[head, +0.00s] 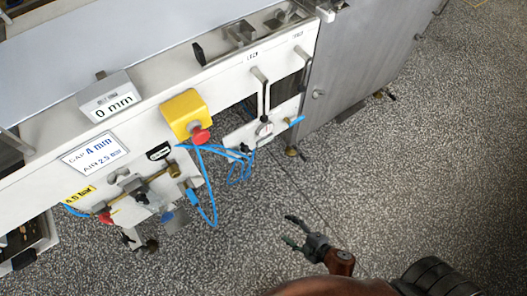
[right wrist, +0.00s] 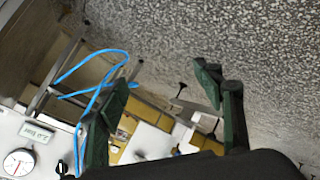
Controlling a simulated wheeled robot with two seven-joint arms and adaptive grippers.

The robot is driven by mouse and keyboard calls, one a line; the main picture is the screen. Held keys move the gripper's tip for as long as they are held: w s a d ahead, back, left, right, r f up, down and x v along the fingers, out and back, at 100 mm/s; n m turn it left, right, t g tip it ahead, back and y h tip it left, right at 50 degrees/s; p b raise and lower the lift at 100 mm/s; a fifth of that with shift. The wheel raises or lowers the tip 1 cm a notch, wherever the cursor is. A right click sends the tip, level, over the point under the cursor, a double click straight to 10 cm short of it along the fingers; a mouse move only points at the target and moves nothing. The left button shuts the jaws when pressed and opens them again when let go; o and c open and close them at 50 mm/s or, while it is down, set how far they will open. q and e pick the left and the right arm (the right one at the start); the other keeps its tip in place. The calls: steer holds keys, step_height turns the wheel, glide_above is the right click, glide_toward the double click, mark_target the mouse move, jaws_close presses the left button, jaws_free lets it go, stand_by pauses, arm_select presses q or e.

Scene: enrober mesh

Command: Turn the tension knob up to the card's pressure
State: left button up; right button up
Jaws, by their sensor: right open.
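A white card (head: 94,153) on the machine's front reads gap 4 mm and air 2.5 bar. A small round dial (head: 264,129) sits on a white plate, with a dark knob (head: 245,148) at its lower left; I cannot tell for sure that this is the tension knob. The right wrist view shows a white dial with a red needle (right wrist: 18,162), a label (right wrist: 36,133) and a small black knob (right wrist: 62,168). My right gripper (head: 291,230) is open and empty over the floor, apart from the machine. My left gripper is not in view.
A yellow box (head: 184,108) with a red button stands out from the panel. Blue hoses (head: 211,190) hang in loops below it. A display (head: 110,103) reads 0 mm. Valves and fittings (head: 143,190) fill the lower left. The speckled floor (head: 400,170) is clear at right.

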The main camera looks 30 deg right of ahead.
steer(key=w+r+n+t+h+p, duration=0.2)
steer(key=w+r+n+t+p, duration=0.35)
steer(key=w+r, duration=0.95)
steer(key=n+t+p, duration=0.1)
steer(key=n+t, duration=0.1)
steer(key=n, duration=0.4)
glide_toward(248, 153)
steer(key=w, duration=0.9)
steer(key=shift+w+a+b, duration=0.2)
steer(key=shift+w+b, duration=0.05)
steer(key=shift+b, duration=0.15)
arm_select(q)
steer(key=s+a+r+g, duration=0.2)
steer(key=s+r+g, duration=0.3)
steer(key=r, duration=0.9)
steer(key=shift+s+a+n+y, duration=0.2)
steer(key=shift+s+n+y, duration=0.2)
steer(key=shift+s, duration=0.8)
arm_select(e)
steer(key=shift+w, duration=0.65)
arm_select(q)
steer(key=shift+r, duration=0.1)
arm_select(e)
steer(key=shift+c, duration=0.5)
steer(key=c, duration=1.1)
